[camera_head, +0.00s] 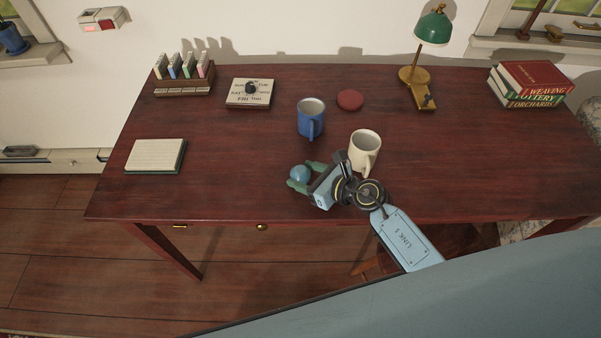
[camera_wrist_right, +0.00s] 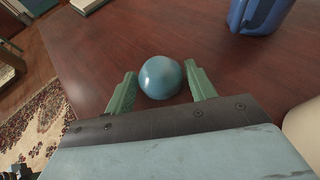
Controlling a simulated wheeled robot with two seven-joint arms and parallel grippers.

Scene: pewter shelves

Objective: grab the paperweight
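The paperweight (camera_head: 300,173) looks like a smooth blue ball and sits on the dark red wooden desk (camera_head: 230,155), towards its front edge. My right gripper (camera_head: 304,177) is open around it, low over the desk. In the right wrist view the paperweight (camera_wrist_right: 160,77) lies between the two green fingers of the right gripper (camera_wrist_right: 161,88). A gap shows at the left finger; on the right side I cannot tell whether the finger touches the ball. My left gripper is not in view.
A cream mug (camera_head: 364,152) stands close beside my right gripper, and a blue mug (camera_head: 310,119) stands behind. A red round object (camera_head: 350,100), a green lamp (camera_head: 433,27), books (camera_head: 530,84) and a notepad (camera_head: 155,156) stand further off.

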